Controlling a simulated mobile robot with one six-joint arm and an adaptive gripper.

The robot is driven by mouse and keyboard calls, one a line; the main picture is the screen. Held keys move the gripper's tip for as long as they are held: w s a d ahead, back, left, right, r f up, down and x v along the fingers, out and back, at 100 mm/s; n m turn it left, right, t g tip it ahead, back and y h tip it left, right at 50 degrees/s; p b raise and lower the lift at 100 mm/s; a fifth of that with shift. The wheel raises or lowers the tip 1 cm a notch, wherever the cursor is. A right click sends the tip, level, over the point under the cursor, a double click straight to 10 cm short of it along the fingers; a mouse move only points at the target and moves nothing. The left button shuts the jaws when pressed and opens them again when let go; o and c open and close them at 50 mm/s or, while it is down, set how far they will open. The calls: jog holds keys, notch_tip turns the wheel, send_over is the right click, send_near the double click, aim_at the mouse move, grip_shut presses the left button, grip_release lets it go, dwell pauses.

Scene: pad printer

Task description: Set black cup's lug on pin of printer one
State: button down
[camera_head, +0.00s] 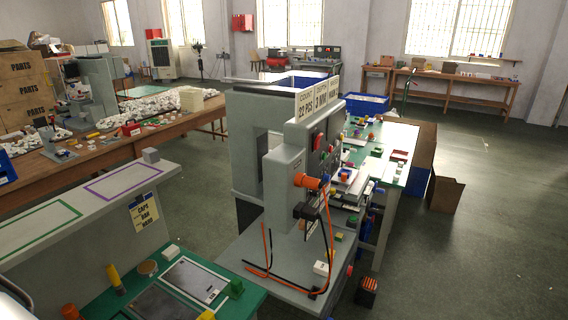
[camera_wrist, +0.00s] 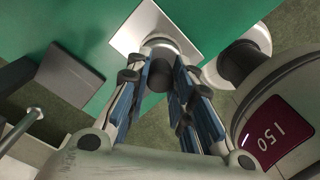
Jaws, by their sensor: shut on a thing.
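In the wrist view my gripper (camera_wrist: 158,80) has its blue-padded fingers closed around a dark rounded thing (camera_wrist: 157,76), which looks like part of the black cup. Most of it is hidden between the fingers, and its lug cannot be made out. Beyond the fingertips is a pale square plate with a round light piece (camera_wrist: 122,42) on a green surface. I cannot tell whether the held thing touches it. In the head view a grey printer (camera_head: 282,185) stands in the middle, with an orange knob (camera_head: 307,181) on its front. No pin can be made out. My gripper does not show there.
In the wrist view a large grey rounded body with a red "150" label (camera_wrist: 273,133) is close on the right. A dark-and-white round piece (camera_wrist: 238,64) stands near it. A dark block (camera_wrist: 70,77) lies left. Orange and black cables (camera_head: 267,250) hang by the printer.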

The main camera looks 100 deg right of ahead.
jog(key=shift+r, duration=0.1)
jog(key=shift+r+p, duration=2.05)
jog(key=shift+r, duration=0.4)
jog(key=shift+f, duration=0.1)
